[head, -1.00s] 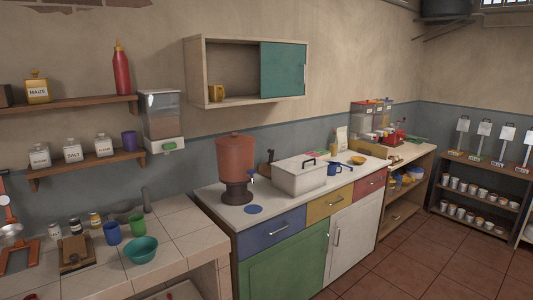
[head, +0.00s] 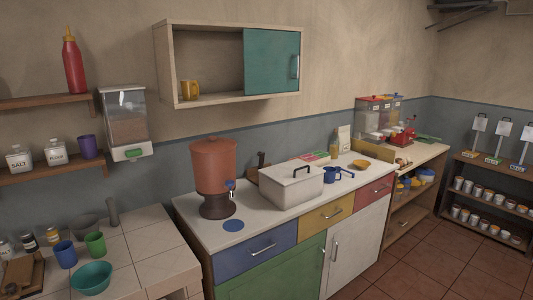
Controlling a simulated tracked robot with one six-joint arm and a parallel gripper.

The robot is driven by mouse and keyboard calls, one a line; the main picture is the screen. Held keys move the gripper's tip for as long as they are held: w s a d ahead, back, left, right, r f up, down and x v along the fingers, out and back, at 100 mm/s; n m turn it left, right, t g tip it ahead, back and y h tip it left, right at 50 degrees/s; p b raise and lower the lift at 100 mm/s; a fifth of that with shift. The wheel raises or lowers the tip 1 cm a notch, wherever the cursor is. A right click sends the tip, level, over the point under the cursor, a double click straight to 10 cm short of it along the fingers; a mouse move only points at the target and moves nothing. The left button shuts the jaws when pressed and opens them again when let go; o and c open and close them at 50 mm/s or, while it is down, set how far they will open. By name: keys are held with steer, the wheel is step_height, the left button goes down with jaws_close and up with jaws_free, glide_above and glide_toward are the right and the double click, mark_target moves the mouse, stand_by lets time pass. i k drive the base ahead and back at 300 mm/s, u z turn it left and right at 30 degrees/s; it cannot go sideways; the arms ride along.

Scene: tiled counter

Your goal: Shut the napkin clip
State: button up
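I cannot make out the napkin clip for certain in the head view. Small flat pink and green items (head: 316,157) lie at the back of the white counter, partly hidden behind a white lidded box (head: 291,188); they are too small to identify. A blue mug (head: 331,175) stands to the right of the box, with a small blue piece beside it that I cannot identify. My gripper is not in view.
A clay water dispenser (head: 213,172) stands left of the box. A tiled counter (head: 150,242) with cups and a teal bowl (head: 91,277) is at lower left. An open cabinet (head: 208,95) hangs above. Red floor tiles (head: 445,268) are clear at lower right.

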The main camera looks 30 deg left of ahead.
mark_target(261, 155)
steer(key=z, duration=0.05)
steer(key=i, duration=1.55)
steer(key=u, duration=0.5)
steer(key=i, duration=0.75)
steer(key=u, duration=0.8)
steer(key=i, duration=0.5)
steer(key=u, duration=0.85)
steer(key=i, duration=0.75)
steer(key=u, duration=0.2)
